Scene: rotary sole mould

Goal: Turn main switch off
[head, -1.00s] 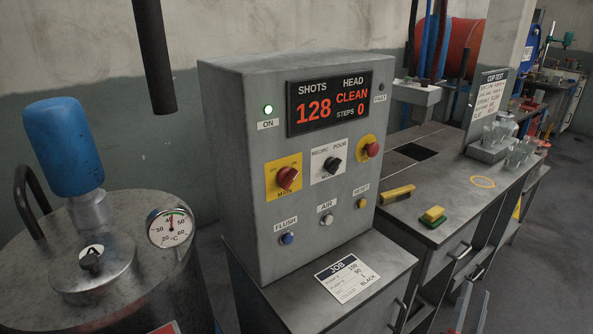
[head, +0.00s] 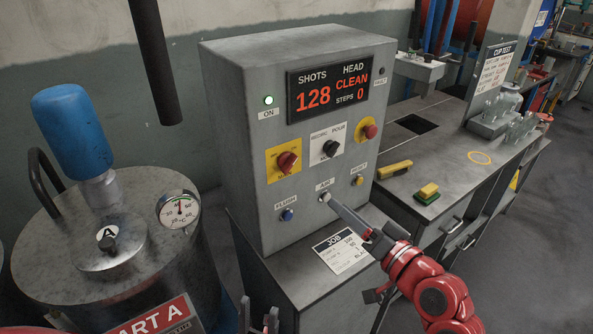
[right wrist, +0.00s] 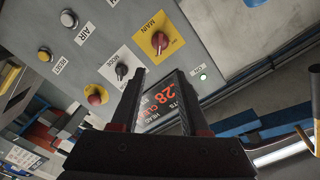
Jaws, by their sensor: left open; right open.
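The main switch (head: 287,162) is a red rotary knob on a yellow plate at the left of the grey control box (head: 235,110). In the right wrist view the main switch (right wrist: 159,41), labelled MAIN, appears just beyond my fingertips. The green ON lamp (head: 268,100) above it is lit. My right gripper (head: 350,247) is open and empty in front of the box's lower front; its fingers (right wrist: 158,82) stand apart in the wrist view, with the display behind. My left gripper (head: 258,314) is open at the bottom edge, mostly cut off.
The box also carries a black selector (head: 330,148), a red knob on yellow (head: 370,131), and flush, air and reset buttons. A job card (head: 342,250) lies on the bench. A metal tank (head: 40,255) with a blue-topped unit stands left.

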